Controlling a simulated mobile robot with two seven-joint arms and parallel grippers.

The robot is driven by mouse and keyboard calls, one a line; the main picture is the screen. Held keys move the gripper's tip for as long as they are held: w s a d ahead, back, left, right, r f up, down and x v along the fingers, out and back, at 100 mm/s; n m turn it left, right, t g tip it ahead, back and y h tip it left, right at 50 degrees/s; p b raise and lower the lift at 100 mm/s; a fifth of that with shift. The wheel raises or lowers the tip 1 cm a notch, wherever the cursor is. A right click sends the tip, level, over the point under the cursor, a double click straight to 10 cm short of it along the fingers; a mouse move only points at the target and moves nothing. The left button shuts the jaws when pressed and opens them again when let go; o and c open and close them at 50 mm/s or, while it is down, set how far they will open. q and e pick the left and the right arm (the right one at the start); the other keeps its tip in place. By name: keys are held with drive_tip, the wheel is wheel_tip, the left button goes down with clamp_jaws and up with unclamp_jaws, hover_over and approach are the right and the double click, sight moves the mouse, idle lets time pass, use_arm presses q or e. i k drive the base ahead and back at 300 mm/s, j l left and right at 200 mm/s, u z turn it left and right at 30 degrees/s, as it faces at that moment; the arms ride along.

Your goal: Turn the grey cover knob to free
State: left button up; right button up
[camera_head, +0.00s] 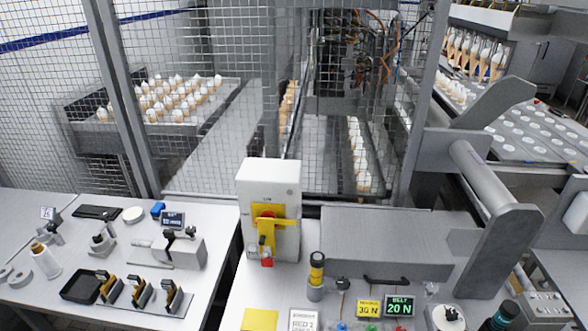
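A flat grey cover (400,232) with a black bar handle (387,280) on its front lies at the right of the near bench. A small dark knob (343,284) stands at its front left corner. A round white dial with a black knob (449,314) sits farther right at the bottom edge. I cannot tell for sure which of these is the grey cover knob, or how it is turned. Neither of my grippers can be made out in the head view.
A white switch box (270,175) with a yellow and red handle (267,228) stands left of the cover. A yellow-black cylinder (316,270), a belt display (399,306) and a yellow label (367,308) are near the front. The left table (60,208) holds several small tools. Mesh fencing rises behind.

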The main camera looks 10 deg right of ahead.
sight(431, 288)
drive_tip(key=z, duration=0.9)
drive_tip(key=u, duration=0.1)
drive_tip(key=i+l, duration=0.05)
